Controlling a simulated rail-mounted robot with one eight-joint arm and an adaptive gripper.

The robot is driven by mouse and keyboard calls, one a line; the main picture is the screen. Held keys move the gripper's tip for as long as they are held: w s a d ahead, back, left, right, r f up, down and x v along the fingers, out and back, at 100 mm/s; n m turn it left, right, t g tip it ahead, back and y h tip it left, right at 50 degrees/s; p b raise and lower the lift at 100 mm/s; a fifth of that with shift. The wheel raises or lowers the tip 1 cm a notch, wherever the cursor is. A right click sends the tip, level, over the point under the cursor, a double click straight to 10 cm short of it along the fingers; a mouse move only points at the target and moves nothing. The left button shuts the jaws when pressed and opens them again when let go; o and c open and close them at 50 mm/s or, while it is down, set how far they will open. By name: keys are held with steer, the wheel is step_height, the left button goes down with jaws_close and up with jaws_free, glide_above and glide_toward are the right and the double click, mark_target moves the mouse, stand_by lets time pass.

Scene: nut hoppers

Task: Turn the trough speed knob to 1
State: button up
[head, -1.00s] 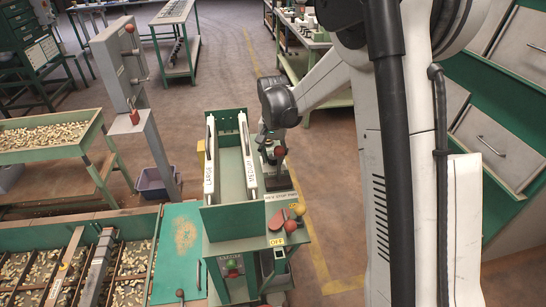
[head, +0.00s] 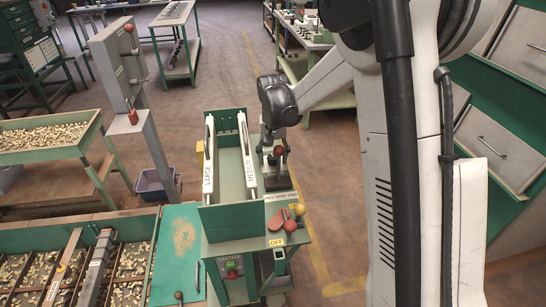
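The green trough (head: 228,165) has two white rails marked LARGE and MEDIUM. My gripper (head: 268,149) points down just right of the MEDIUM rail, over a small dark control unit (head: 276,182) on the machine's right side. Whether my fingers touch anything, or are open or shut, cannot be made out.
An orange ball (head: 299,210) and a red ball (head: 291,226) sit at the machine's front right, near an OFF label (head: 277,243). A green button box (head: 232,267) is below.

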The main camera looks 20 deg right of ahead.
mark_target(273, 157)
step_height(273, 157, up, 12)
stand_by(0.6)
